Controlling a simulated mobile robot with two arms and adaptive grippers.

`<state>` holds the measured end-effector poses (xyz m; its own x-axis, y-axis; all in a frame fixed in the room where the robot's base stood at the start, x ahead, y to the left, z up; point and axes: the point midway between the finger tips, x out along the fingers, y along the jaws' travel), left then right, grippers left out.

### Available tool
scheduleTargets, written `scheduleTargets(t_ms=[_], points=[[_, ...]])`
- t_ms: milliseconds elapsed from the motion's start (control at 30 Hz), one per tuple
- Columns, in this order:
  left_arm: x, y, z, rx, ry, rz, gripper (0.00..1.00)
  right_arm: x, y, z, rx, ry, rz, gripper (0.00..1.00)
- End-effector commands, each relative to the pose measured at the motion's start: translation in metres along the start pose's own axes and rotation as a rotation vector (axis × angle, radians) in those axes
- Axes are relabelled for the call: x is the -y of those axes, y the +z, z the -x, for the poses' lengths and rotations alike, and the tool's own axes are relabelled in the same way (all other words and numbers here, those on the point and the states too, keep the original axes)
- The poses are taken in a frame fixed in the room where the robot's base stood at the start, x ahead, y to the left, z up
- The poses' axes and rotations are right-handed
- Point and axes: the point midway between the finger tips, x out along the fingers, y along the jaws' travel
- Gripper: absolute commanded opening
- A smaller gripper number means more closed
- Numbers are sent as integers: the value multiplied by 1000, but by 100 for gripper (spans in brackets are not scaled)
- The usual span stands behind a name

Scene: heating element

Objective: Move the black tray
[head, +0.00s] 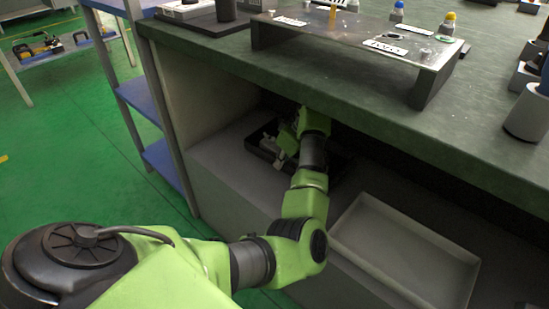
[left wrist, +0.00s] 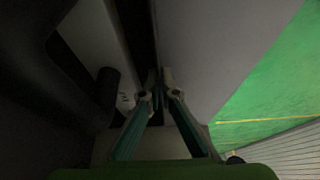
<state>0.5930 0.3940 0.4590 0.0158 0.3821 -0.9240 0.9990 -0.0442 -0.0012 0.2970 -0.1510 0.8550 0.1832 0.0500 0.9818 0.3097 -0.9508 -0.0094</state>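The black tray (head: 262,151) sits on the grey shelf under the green-topped bench, with some light-coloured items in it. My arm hides part of it. My left gripper (head: 276,141) reaches down into the shelf space at the tray. In the left wrist view the fingers of my left gripper (left wrist: 158,76) slant in close together on a narrow dark strip, which looks like the tray's rim (left wrist: 142,30). The view there is dark. My right gripper is in neither view.
An empty light-grey tray (head: 408,252) lies on the shelf to the right. The bench top (head: 330,80) overhangs the shelf closely above my arm. A raised metal stand (head: 355,40) with bottles is on top. A blue-shelved rack (head: 145,100) stands at left; green floor is open beyond.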

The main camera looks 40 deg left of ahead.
Motion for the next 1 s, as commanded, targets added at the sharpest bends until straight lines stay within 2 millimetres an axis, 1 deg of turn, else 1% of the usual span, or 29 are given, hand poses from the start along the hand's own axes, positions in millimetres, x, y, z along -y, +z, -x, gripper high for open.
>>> scheduleTargets(t_ms=[100,333,367,400,433,767,867,1000], points=[[-2,4,2,2,2,-1,0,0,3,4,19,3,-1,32],[-2,4,2,1,2,0,0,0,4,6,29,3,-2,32],[-2,4,2,1,2,0,7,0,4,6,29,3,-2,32],[-2,4,2,1,2,0,18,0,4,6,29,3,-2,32],[-2,4,2,1,2,0,24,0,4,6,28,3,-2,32],[-2,4,2,1,1,0,24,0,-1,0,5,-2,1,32],[-3,4,10,2,4,0,24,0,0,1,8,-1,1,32],[-3,4,33,2,5,2,24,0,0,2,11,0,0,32]])
